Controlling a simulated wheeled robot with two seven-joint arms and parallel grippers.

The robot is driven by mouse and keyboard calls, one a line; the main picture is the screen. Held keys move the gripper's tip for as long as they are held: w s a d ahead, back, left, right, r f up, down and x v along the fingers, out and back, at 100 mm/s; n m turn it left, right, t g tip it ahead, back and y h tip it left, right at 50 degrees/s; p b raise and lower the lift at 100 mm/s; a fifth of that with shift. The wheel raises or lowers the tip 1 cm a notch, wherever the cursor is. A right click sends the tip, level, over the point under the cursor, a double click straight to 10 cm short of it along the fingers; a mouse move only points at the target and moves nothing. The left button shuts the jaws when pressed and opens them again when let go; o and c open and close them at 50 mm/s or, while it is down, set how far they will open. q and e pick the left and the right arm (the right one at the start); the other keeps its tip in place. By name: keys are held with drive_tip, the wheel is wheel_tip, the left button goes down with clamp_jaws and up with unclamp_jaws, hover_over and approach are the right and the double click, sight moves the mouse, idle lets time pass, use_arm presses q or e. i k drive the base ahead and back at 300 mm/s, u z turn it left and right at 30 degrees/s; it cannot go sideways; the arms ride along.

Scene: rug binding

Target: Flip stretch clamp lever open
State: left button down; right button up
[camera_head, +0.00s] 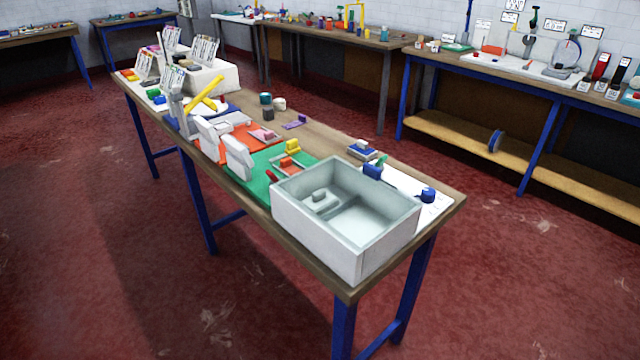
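A long yellow bar (204,93) slants up to the right beside a grey upright fixture (177,105) on the left part of the long table. It looks like a lever, but I cannot tell for sure that it is the stretch clamp's lever. Two pale upright blocks (238,158) stand by the near edge, close to an orange mat (243,141) and a green mat (258,184). Small yellow (292,146) and red-orange (286,163) pieces sit near the green mat. Neither of my grippers is in view.
A deep grey-white bin (343,254) fills the table's near right end, with a small grey piece inside. A white sheet (432,207) with blue items lies behind it. Dark red floor (80,270) surrounds the wooden table (335,145). Other benches line the walls.

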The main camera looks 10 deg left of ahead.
sight(272, 177)
drive_tip(key=i, duration=1)
